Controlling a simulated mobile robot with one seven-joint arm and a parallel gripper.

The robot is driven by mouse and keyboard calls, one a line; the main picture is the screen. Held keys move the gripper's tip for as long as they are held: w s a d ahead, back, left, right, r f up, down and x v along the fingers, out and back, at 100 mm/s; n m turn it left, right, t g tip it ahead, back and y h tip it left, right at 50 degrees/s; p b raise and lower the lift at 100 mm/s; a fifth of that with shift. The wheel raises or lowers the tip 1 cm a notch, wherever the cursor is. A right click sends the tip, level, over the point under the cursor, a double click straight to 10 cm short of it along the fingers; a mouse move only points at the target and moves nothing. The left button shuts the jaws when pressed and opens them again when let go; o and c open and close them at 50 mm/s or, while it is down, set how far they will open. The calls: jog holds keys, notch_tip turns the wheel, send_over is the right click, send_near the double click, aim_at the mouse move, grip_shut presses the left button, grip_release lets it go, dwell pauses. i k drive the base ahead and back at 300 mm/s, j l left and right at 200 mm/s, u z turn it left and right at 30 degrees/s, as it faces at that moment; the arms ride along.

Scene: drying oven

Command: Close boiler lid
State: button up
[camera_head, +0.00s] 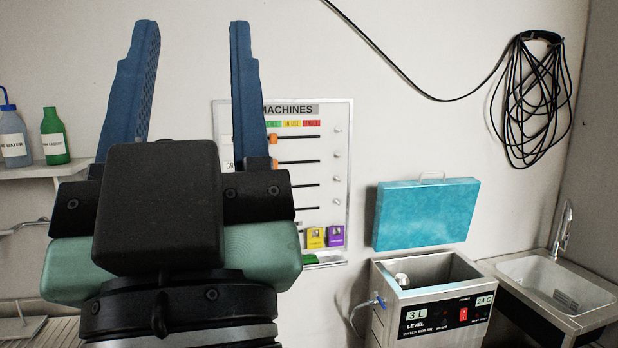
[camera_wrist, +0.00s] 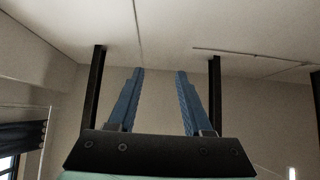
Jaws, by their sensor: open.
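The boiler (camera_head: 432,308) is a metal box at the lower right of the head view, with a black front panel, a red switch and displays reading 3 L and 24 C. Its top is open and its inside shows. My gripper (camera_head: 195,45) is open and empty, pointing up, well left of the lid. It also shows in the wrist view (camera_wrist: 158,82), with the ceiling beyond it.
A metal sink (camera_head: 555,283) with a tap stands right of the boiler. A black cable coil (camera_head: 533,100) hangs on the wall above. A MACHINES board (camera_head: 335,215) is on the wall left of the lid. Bottles (camera_head: 54,136) stand on a shelf (camera_head: 40,170) at the left.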

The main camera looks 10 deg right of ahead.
aim_at(408, 214)
jog(key=i+l, duration=0.6)
jog(key=l, duration=0.2)
jog(key=i+l, duration=1.25)
jog(key=l, duration=0.3)
jog(key=z, duration=0.05)
